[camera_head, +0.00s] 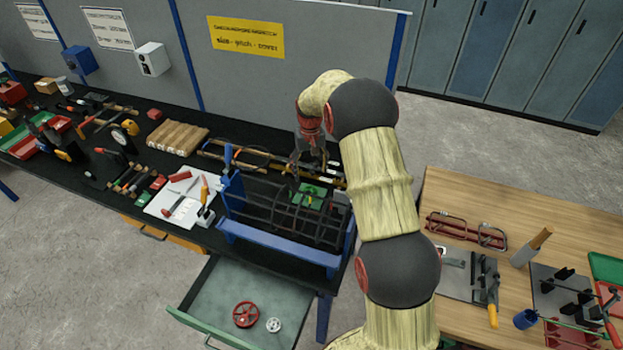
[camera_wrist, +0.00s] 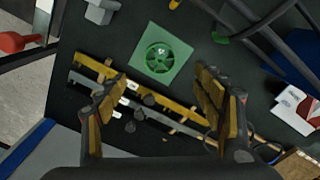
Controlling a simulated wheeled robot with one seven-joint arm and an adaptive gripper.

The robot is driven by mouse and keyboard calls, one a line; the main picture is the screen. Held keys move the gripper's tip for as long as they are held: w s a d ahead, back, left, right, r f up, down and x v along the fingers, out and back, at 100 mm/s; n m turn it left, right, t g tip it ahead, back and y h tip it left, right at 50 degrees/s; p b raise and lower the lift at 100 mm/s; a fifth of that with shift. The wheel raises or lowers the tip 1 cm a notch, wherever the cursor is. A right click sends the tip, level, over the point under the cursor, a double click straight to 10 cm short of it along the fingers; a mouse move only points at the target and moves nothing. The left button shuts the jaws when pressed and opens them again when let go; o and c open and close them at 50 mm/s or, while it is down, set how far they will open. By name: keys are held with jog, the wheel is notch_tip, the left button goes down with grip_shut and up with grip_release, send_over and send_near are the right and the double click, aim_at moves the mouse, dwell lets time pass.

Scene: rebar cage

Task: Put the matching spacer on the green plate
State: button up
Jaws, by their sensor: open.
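The green plate (camera_wrist: 143,67) lies on the black bench top in the wrist view. A round, green, spoked wheel-like spacer (camera_wrist: 160,57) lies on the plate, near its middle. The green plate (camera_head: 318,187) also shows in the head view, behind and partly covered by the bars of the rebar cage (camera_head: 290,210). My gripper (camera_wrist: 157,85) is open and empty, its fingers spread apart above the bench with the plate beyond the tips. In the head view my gripper (camera_head: 308,165) hangs above the cage's back side. A red wheel (camera_head: 246,314) and a pale wheel (camera_head: 273,325) lie in the open drawer.
The cage stands in a blue frame (camera_head: 280,243) at the bench front. Yellow and grey level-like bars (camera_wrist: 180,122) lie beside the plate. The open drawer (camera_head: 215,285) juts out from the bench. A wooden table (camera_head: 540,225) with tools is at right.

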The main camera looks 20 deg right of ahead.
jog(key=s+a+r+t, duration=0.1)
jog(key=s+a+r, duration=0.2)
jog(key=s+r, duration=0.4)
jog(key=s+a+r+n+t, duration=0.1)
jog(key=s+a+r, duration=0.25)
jog(key=r, duration=0.55)
jog(key=s+a+r+t, duration=0.1)
jog(key=s+a+r, duration=0.2)
jog(key=s+r, duration=0.45)
jog(key=s+a+r+t, duration=0.1)
jog(key=s+a, duration=0.1)
jog(key=s, duration=0.9)
jog(key=s+a+r+n+t, duration=0.1)
jog(key=s+a+r, duration=0.1)
jog(key=s, duration=0.9)
jog(key=shift+s+a+r+t, duration=0.2)
jog(key=shift+s+a+t, duration=0.05)
jog(key=shift+a+t, duration=0.1)
